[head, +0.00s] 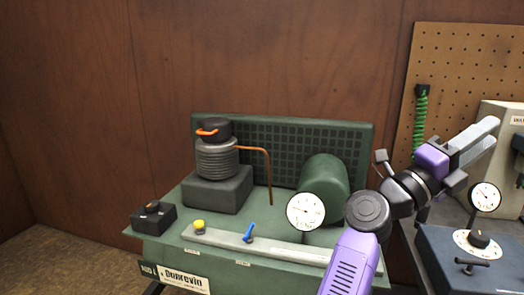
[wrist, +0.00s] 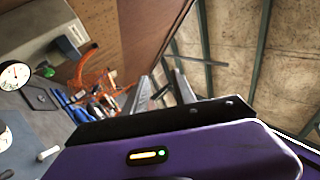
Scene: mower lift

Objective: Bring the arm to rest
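My gripper (head: 493,131) is raised at the right in the head view, above the blue-grey box, pointing up and to the right. Its two grey fingers stand apart with nothing between them. In the wrist view the fingers (wrist: 162,80) also show apart and empty, with ceiling beams and a brown wall beyond. My purple arm rises from the bottom of the head view and bends right, hiding part of the green bench's right end.
A green compressor bench (head: 190,232) with a gauge (head: 305,211), a yellow knob (head: 199,227) and a blue lever (head: 249,233) stands at centre. At right are a pegboard (head: 465,60), a green coiled hose (head: 420,120) and a blue-grey box (head: 450,262). Orange tangled parts (wrist: 92,75) show in the wrist view.

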